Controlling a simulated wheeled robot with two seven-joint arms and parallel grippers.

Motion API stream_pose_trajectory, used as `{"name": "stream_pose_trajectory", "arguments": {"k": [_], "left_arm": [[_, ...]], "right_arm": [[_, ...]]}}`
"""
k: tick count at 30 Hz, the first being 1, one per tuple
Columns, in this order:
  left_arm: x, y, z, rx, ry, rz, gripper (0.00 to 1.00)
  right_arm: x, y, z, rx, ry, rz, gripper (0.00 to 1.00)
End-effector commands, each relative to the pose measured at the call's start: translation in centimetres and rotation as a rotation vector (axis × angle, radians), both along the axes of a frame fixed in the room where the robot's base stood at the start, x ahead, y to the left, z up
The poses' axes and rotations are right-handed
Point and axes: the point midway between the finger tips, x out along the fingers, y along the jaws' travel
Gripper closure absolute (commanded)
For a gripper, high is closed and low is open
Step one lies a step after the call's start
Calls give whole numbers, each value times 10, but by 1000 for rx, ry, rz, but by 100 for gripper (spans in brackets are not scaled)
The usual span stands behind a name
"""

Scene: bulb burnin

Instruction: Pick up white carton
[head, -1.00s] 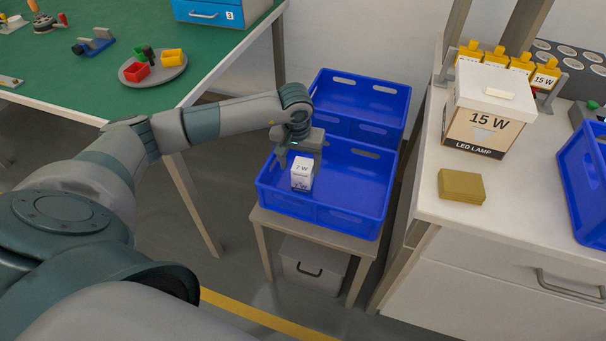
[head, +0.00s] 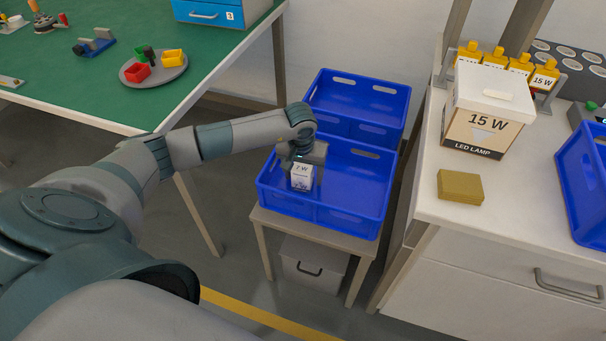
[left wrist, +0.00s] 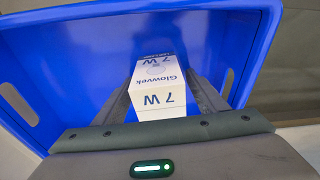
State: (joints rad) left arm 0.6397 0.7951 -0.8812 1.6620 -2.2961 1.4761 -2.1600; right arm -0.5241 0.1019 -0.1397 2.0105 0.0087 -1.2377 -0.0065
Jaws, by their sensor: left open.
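In the left wrist view the carton (left wrist: 160,85) lies between the two open fingers (left wrist: 164,98), one along each side. Whether a finger touches it I cannot tell. My right gripper is not in view.
A second blue crate (head: 357,93) stands behind the front one. At the right, a white bench (head: 430,200) holds a 15 W carton (head: 486,118) and a tan block (head: 460,187). A green-topped table (head: 100,95) is at the left.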

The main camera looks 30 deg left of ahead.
Motion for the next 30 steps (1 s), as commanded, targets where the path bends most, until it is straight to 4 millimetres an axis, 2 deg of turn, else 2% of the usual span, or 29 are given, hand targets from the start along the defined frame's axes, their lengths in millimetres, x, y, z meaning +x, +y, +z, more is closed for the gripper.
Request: {"name": "stream_pose_trajectory", "arguments": {"k": [14,18,20,30], "left_arm": [[0,0,-1,0,0,0,34],[0,0,-1,0,0,0,68],[0,0,-1,0,0,0,80],[0,0,1,0,-1,0,80]], "right_arm": [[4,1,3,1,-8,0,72],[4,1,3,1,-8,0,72],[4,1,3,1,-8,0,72],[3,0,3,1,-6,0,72]]}}
